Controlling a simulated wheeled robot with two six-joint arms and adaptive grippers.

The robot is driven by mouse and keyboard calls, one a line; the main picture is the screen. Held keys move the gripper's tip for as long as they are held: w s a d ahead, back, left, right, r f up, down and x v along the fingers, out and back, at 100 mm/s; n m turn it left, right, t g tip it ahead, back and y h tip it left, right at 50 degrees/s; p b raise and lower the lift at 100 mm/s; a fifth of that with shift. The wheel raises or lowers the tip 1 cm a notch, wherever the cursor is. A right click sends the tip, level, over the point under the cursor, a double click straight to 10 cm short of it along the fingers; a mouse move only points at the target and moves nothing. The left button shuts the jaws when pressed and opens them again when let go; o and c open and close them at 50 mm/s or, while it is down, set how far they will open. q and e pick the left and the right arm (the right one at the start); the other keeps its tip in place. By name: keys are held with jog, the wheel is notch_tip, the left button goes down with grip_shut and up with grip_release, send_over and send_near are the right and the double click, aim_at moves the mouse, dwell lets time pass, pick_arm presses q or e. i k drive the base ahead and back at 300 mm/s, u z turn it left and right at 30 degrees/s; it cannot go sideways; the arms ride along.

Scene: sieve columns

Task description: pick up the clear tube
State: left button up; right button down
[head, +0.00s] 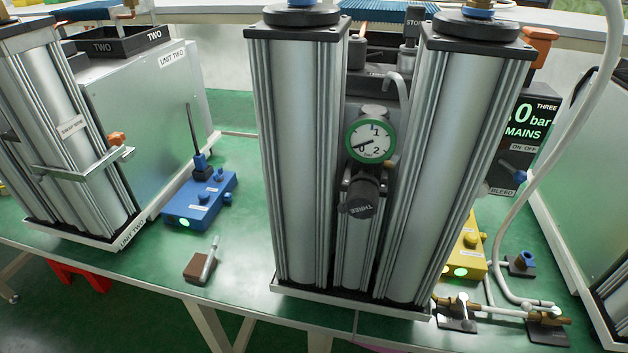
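A small pale, greyish tube (209,258) stands slightly tilted at a small brown block (198,268) on the green bench top, left of the large middle column unit. It may be the clear tube; it is too small to tell whether it is see-through or set into the block. A white hose (522,190) curves down at the right to brass fittings on the bench. Neither of my grippers is in view.
The tall silver twin-column unit (295,160) with a round green-rimmed gauge (369,137) stands right of the block. A blue box (200,200) with a black rod sits behind it. Unit two's columns (65,130) stand at left. The bench's front edge is close to the block.

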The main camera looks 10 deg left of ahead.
aim_at(202, 279)
jog(key=z, duration=0.25)
jog(key=k, duration=0.45)
jog(key=u, duration=1.3)
